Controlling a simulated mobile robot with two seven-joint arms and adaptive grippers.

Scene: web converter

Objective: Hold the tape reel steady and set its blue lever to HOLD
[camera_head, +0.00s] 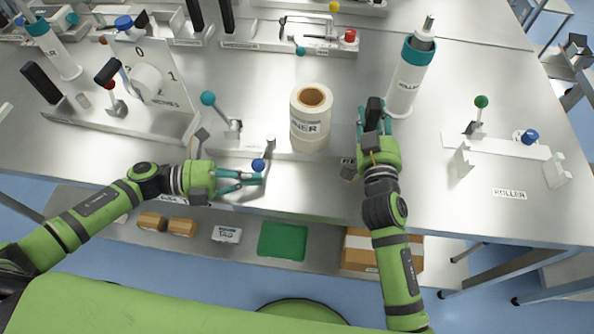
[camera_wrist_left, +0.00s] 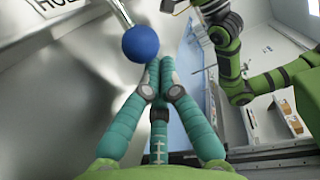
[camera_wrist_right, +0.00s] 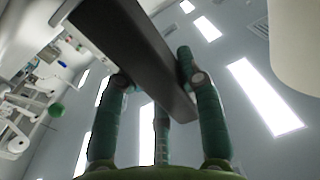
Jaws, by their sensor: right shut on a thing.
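The white reel labelled LINER (camera_head: 310,118) stands upright on the metal bench, a brown core showing on top. A blue ball knob (camera_head: 258,165) on a lever is at the bench's front, left of the reel; the left wrist view shows the knob (camera_wrist_left: 141,43) on its metal rod. My left gripper (camera_head: 258,179) has its fingertips together, just in front of the knob; I cannot tell whether they touch it. My right gripper (camera_head: 374,128) is shut on an upright black handle (camera_head: 374,108) right of the reel. The handle lies between its fingers in the right wrist view (camera_wrist_right: 140,55).
A teal-knobbed lever (camera_head: 208,99) stands left of the reel. A gauge panel (camera_head: 150,95) is at the left, a roller stand (camera_head: 500,146) at the right. A partly cut-off label (camera_wrist_left: 52,4) begins HOL.

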